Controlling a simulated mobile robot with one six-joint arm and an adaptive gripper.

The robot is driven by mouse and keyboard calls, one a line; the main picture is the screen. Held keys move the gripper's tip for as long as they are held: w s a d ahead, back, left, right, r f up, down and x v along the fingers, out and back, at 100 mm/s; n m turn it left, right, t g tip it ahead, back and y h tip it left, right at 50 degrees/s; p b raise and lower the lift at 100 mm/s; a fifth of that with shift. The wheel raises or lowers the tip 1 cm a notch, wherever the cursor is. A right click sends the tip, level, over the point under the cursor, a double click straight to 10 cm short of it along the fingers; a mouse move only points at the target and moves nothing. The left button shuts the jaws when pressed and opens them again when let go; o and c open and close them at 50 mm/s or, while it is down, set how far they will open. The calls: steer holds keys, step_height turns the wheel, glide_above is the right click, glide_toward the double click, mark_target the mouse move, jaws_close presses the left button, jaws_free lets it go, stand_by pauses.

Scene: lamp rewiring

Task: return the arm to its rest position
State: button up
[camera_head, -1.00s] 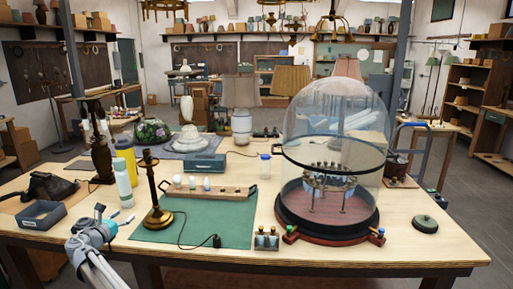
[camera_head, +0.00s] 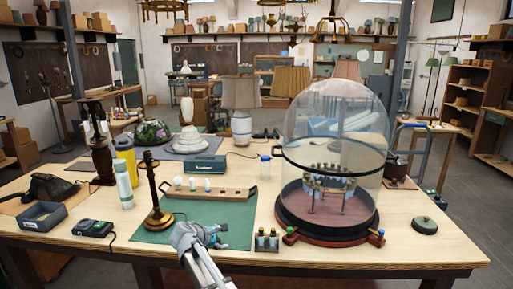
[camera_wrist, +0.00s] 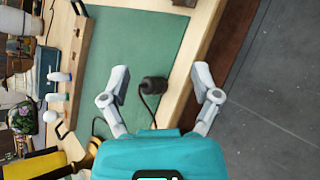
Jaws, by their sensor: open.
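My gripper (camera_head: 212,229) is low over the front right part of the green mat (camera_head: 165,233), with my arm reaching in from the table's front edge. In the wrist view my gripper (camera_wrist: 163,80) is open, its two fingers spread apart with nothing held between them. A black plug (camera_wrist: 154,85) on a dark cord lies between and beyond the fingers, on the mat near the table's front edge. In the head view my gripper and arm hide the plug. The brass lamp stand (camera_head: 153,195) stands upright on the mat, left of my gripper.
A glass dome on a dark base (camera_head: 328,226) stands to the right. A small rack with bottles (camera_head: 266,241) is just right of my gripper. A wooden strip with bulbs (camera_head: 205,193) lies behind it. A black device (camera_head: 92,228) and a blue-grey box (camera_head: 42,217) lie at left.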

steer(key=s+d+f+m+g+y, duration=0.1)
steer(key=s+d+f+m+g, duration=0.1)
steer(key=s+d+m, duration=0.45)
steer(key=s+d+f+m+g+y, duration=0.2)
steer(key=s+d+g, duration=0.1)
steer(key=d, duration=0.7)
steer(key=s+d+f+m+g+y, duration=0.1)
steer(key=s+d+f+m+g, duration=0.15)
steer(key=s+d+m, duration=0.4)
steer(key=s+d+m+g+y+p, duration=0.1)
steer(key=s+d+m+y, duration=0.2)
steer(key=s+d, duration=0.3)
steer(key=shift+s+d+f+m, duration=0.35)
steer(key=shift+s+m, duration=0.25)
steer(key=shift+s, duration=0.45)
